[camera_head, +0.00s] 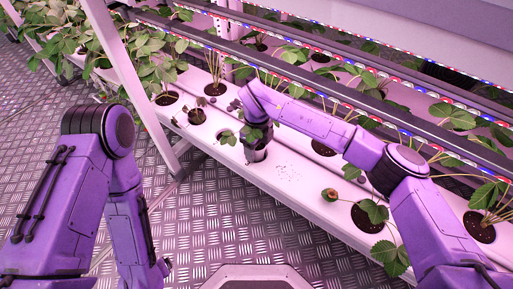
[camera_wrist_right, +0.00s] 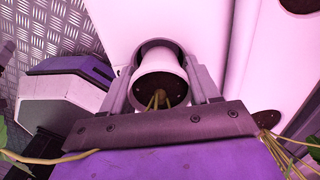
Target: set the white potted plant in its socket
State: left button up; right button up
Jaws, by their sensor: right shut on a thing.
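My right gripper (camera_head: 257,150) is over the near white rack channel and shut on the white potted plant. In the right wrist view the white pot (camera_wrist_right: 160,62) sits between the two fingers, with dark soil and thin stems facing the camera. A dark rim curves round the far end of the pot; I cannot tell whether this is the socket. In the head view the gripper largely hides the pot, and leaves (camera_head: 253,133) show around it.
The white channel (camera_head: 285,178) runs diagonally, with a bare stretch right of the gripper. Other plants stand in dark round sockets, including one at the right (camera_head: 367,217). A slanted post (camera_head: 133,78) rises between my arms. A dark rail with coloured lights runs behind.

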jog(key=shift+f, duration=0.35)
jog(key=shift+s+d+f, duration=0.1)
jog(key=shift+s+f, duration=0.05)
jog(key=shift+f, duration=0.15)
jog(key=o, duration=1.2)
jog(key=shift+f, duration=0.1)
jog(key=shift+s, duration=0.1)
jog(key=r+p, duration=0.2)
jog(key=r, duration=0.6)
jog(key=shift+w+r+p, duration=0.2)
jog(key=shift+p, duration=0.2)
jog(key=shift+r, duration=0.25)
